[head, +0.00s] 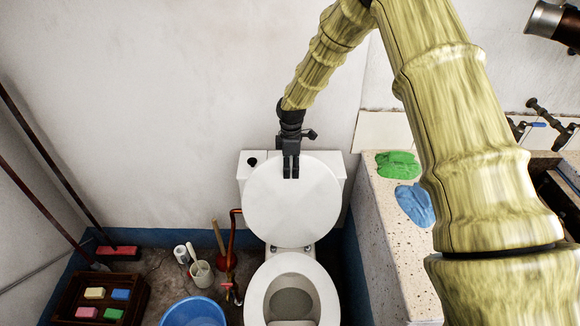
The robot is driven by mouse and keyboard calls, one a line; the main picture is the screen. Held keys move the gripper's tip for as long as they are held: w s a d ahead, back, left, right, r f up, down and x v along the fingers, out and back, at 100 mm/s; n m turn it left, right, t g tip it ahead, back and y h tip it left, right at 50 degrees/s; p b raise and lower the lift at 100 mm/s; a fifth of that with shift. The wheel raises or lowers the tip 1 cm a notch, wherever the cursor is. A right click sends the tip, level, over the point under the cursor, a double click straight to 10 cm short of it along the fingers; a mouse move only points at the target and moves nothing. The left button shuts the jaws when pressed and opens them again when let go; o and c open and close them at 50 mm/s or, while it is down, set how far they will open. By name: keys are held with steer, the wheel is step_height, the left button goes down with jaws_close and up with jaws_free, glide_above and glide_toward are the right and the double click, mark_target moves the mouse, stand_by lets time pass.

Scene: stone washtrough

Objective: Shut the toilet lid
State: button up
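The white toilet lid (291,215) stands raised, leaning back against the cistern (328,162). The toilet bowl (259,289) below it is open, with its ring and inside showing. My gripper (291,177) points down in front of the upper part of the lid. Its dark fingers look close together, and I see nothing held between them. I cannot tell whether they touch the lid.
A speckled stone counter (388,260) with a green cloth (397,164) and a blue cloth (414,204) stands close on the right. A blue basin (193,313), a plunger, brushes and a crate of sponges (132,283) are on the floor to the left.

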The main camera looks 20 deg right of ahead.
steer(key=shift+s+d, duration=0.4)
steer(key=shift+d, duration=0.25)
steer(key=c, duration=0.6)
steer(key=shift+a, duration=0.1)
jaws_close()
steer(key=shift+a+f, duration=0.1)
steer(key=shift+a, duration=0.05)
steer(key=shift+a, duration=0.1)
